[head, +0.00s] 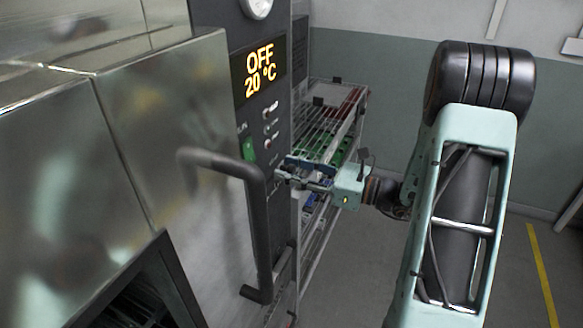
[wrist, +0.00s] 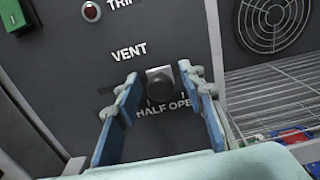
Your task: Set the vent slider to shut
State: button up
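The vent slider (wrist: 160,80) shows in the wrist view as a small pale plate with a dark round knob, below the word VENT on the dark control panel (wrist: 62,58). The words HALF OPEN are printed just below it. My gripper (wrist: 160,82) is open, with its two blue-padded fingers on either side of the slider. The right finger lies close to the knob; I cannot tell whether it touches. In the head view my gripper (head: 283,172) reaches the panel from the right, and its fingers hide the slider there.
A large bar handle (head: 258,220) stands out left of my gripper. A display (head: 259,74) reads OFF, 20 °C. A green switch (head: 249,149) and small lamps sit above. A wire rack (head: 325,125) with coloured items stands behind my gripper; a fan grille (wrist: 272,20) is at right.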

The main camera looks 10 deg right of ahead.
jog(key=shift+c, duration=0.7)
grip_shut()
